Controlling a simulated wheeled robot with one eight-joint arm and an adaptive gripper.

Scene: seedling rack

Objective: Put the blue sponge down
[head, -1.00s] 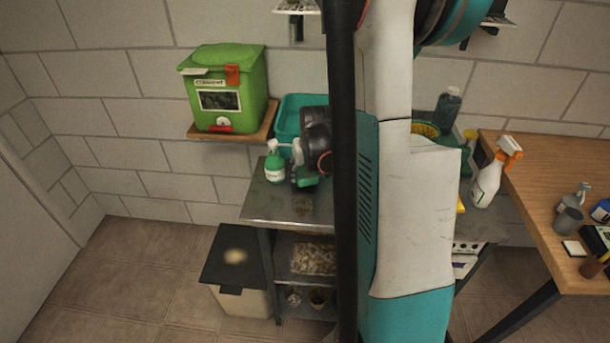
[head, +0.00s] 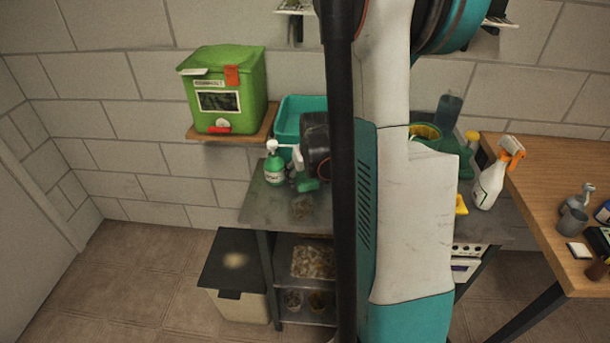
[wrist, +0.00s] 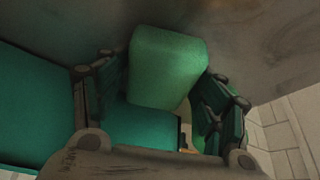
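In the wrist view a soft-edged green block (wrist: 168,68), the only sponge-like thing at my gripper, sits between the two fingers of my gripper (wrist: 162,92). It looks green rather than blue. The fingers appear to press on both its sides, though the contact is dark. In the head view my gripper (head: 306,168) is low over the left end of the metal table (head: 262,208), right beside a green pump bottle (head: 274,170). My arm hides much of the gripper there, and I cannot tell if the block touches the tabletop.
A teal tub (head: 289,119) stands behind the gripper. A green bin (head: 238,90) sits on a wall shelf (head: 203,134). Right of my arm are a yellow item (head: 461,205) and a spray bottle (head: 489,184). The metal table's front left is mostly bare.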

